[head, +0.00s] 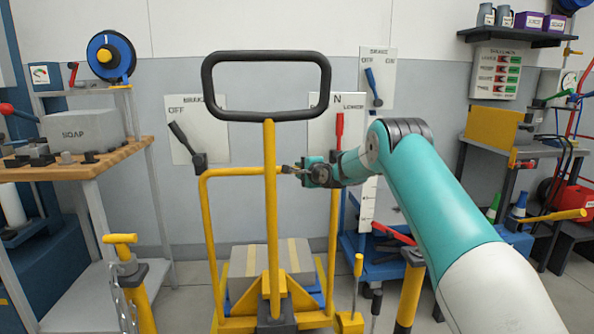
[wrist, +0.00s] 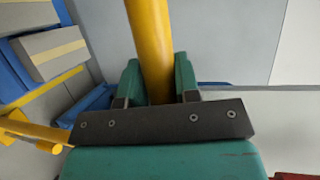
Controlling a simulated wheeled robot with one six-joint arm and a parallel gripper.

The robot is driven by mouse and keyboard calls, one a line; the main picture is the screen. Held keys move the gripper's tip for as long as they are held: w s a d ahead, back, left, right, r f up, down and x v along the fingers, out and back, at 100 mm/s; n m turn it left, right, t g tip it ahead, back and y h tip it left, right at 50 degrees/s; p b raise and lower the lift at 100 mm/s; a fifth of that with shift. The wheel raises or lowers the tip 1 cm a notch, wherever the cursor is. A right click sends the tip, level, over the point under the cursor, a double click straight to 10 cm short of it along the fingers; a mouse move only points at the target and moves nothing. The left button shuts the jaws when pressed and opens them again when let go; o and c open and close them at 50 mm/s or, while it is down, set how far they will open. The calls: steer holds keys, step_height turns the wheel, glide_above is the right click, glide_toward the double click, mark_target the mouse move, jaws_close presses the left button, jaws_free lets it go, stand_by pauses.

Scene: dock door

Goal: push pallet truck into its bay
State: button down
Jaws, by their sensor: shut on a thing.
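The yellow pallet truck (head: 222,325) stands in the middle of the head view, with a black loop handle (head: 265,54) on top of its upright yellow tiller pole (head: 270,225). A grey strapped box (head: 245,262) rides on it over blue supports. My gripper (head: 288,170) reaches in from the right at mid-height of the pole and is shut on it. In the wrist view the yellow pole (wrist: 150,40) runs between the two green fingers (wrist: 156,85). The floor under and behind the truck is mostly hidden, and I cannot make out the bay's outline.
A wooden-topped workbench (head: 85,167) stands at left, with a yellow-topped post (head: 121,240) nearer. Wall panels with levers (head: 190,130) hang behind. A blue cart (head: 372,268) and another yellow post (head: 410,290) stand right of the truck. A dark bench (head: 500,150) is further right.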

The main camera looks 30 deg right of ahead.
steer(key=shift+w+d, duration=0.15)
steer(key=shift+w, duration=0.35)
steer(key=shift+d+r, duration=0.1)
steer(key=c, duration=0.8)
jaws_free()
steer(key=shift+c, duration=0.2)
steer(key=s+r, duration=0.3)
steer(key=s, duration=1.4)
steer(key=shift+a+p, duration=0.25)
steer(key=shift+p, duration=0.2)
